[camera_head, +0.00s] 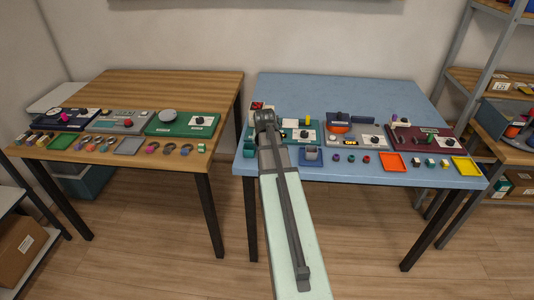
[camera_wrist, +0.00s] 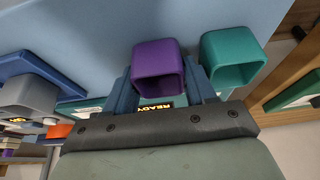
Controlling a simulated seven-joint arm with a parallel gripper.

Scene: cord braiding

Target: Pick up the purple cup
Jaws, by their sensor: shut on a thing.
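The purple cup (camera_wrist: 158,68) is a square, open-topped cup, held between the two blue fingers of my gripper (camera_wrist: 160,78) in the wrist view. The fingers press on its opposite sides. A teal cup (camera_wrist: 233,55) of similar shape stands just to the right of my gripper, apart from the purple one. In the head view my arm reaches over the left part of the blue table (camera_head: 300,88) and hides the purple cup. I cannot tell whether the purple cup is clear of the table.
Green, grey and maroon panels stand along the blue table, with a grey panel (camera_head: 357,142) in the middle. An orange tray (camera_head: 394,162) and a yellow tray (camera_head: 466,166) lie near the front edge. The back of the table is clear. A wooden table (camera_head: 175,83) stands to the left.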

